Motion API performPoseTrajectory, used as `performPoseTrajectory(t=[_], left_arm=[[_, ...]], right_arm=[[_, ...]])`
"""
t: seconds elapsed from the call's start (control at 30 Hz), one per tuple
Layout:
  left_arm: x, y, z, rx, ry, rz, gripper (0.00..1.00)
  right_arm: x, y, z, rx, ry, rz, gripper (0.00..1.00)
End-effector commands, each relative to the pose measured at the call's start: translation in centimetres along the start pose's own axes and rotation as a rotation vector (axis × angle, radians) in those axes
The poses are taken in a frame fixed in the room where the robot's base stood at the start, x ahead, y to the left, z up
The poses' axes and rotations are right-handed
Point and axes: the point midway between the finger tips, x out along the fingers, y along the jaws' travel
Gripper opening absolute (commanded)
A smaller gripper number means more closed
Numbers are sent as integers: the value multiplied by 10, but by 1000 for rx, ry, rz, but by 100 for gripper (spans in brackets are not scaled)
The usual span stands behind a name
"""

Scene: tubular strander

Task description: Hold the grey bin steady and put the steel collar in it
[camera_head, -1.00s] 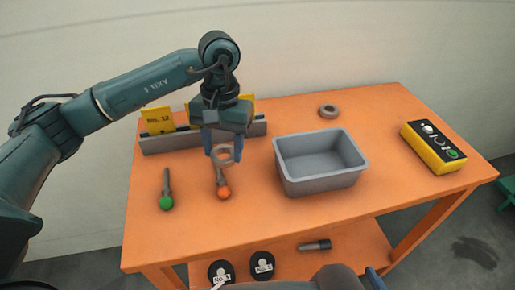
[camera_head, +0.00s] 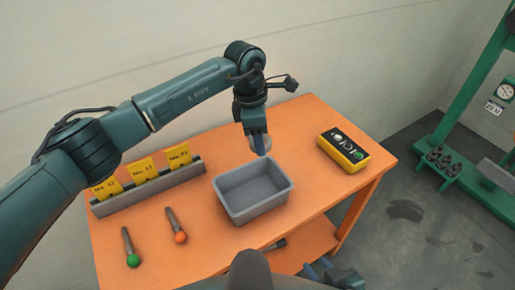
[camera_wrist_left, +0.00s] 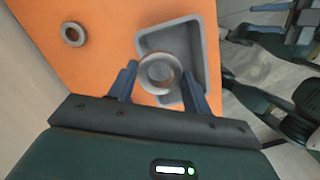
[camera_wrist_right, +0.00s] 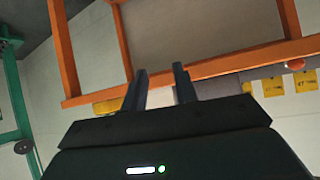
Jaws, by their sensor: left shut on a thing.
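My left gripper (camera_head: 262,150) is shut on a grey steel collar (camera_wrist_left: 160,90), seen between its fingertips (camera_wrist_left: 160,82) in the left wrist view. It is at the back edge of the grey bin (camera_head: 228,205). In the left wrist view the collar overlaps the bin (camera_wrist_left: 200,32), but its height above it is unclear. The bin stands upright and looks empty. A second grey ring (camera_wrist_left: 73,34) lies on the table; in the head view I cannot make it out for certain. My right gripper (camera_wrist_right: 160,88) is open and empty, low by the table's front, apart from the bin.
On the orange table (camera_head: 310,125) stand a rack with yellow cards (camera_head: 145,172), a green-ended tool (camera_head: 131,250), an orange-ended tool (camera_head: 176,228) and a yellow control box (camera_head: 343,152). A dark part (camera_head: 275,245) lies on the lower shelf. Green machinery (camera_head: 470,100) stands at right.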

Motion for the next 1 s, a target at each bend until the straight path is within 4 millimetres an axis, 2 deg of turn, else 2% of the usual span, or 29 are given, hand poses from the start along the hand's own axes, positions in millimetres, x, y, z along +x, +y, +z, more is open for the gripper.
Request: performPoseTrajectory(t=[0.07,0.17,0.27,0.4,0.5,0.6,0.7,0.83,1.0], left_arm=[[-1,0,2,-6,-1,2,20],[0,0,2,-6,-2,2,20],[0,0,2,-6,-2,2,20],[-1,0,2,-5,-2,2,20],[-1,0,2,-4,-2,2,20],[-1,0,2,-4,-2,2,20],[-1,0,2,-4,-2,2,20],[-1,0,2,-4,-2,2,20],[-1,0,2,-4,-2,2,20]], right_arm=[[0,-1,1,-1,-4,-2,29],[5,0,-12,-11,21,-17,29],[15,2,-43,-34,72,-52,29],[27,4,-97,-75,148,-115,29],[31,6,-130,-104,187,-150,29],[32,9,-153,-128,208,-173,29],[33,12,-167,-141,219,-186,29],[36,13,-176,-147,223,-191,29],[56,8,-180,-145,225,-191,29]])
